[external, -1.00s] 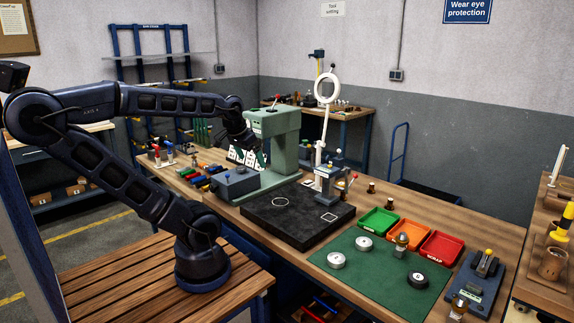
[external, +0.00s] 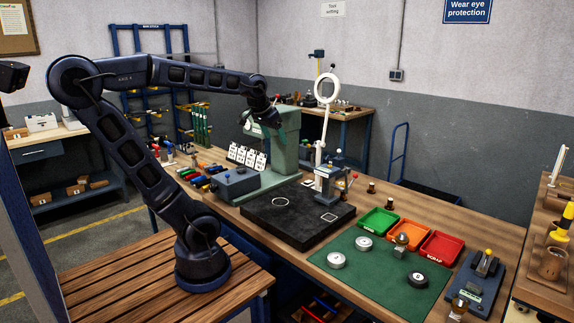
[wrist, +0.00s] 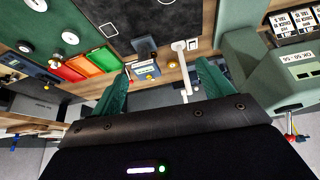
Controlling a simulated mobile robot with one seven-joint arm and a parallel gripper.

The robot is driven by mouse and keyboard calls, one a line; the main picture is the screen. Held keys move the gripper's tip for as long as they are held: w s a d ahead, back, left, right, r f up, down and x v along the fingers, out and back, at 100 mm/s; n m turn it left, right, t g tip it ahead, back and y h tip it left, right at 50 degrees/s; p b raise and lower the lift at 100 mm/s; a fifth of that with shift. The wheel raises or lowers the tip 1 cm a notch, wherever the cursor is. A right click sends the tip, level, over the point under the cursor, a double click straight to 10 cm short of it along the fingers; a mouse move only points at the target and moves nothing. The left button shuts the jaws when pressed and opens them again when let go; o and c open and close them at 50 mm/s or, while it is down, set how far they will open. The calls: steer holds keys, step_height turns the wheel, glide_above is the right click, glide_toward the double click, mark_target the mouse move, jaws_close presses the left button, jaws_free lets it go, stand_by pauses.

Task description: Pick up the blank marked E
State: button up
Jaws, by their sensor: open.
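Three round blanks lie on the green mat (external: 350,283): a silver one at the back (external: 364,243), a silver one at the front left (external: 336,260) and a dark one with a pale centre (external: 417,279) at the right. Their letters are too small to read, so I cannot tell which is E. In the wrist view blanks show at the upper left, including a pale one (wrist: 70,37) and a dark-rimmed one (wrist: 25,47). My gripper (external: 273,124) is open and empty, high by the green machine's head, far left of the mat. Its teal fingers (wrist: 167,88) stand apart.
Green (external: 379,222), orange (external: 408,231) and red (external: 441,248) trays stand behind the mat. A black plate (external: 292,221), a green machine (external: 281,150) and a white ring lamp (external: 325,88) stand nearer my gripper. A blue-grey fixture (external: 476,283) sits right of the mat.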

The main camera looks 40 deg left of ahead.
steer(key=w+d+r+m, duration=0.1)
steer(key=w+d+r, duration=0.2)
steer(key=w, duration=0.5)
steer(key=w+d+r, duration=0.2)
steer(key=w, duration=0.6)
steer(key=n+g, duration=0.5)
steer(key=n, duration=0.7)
glide_above(341, 183)
step_height(341, 183, down, 28)
step_height(341, 183, down, 10)
steer(key=shift+d+f, duration=0.1)
steer(key=c, duration=1.5)
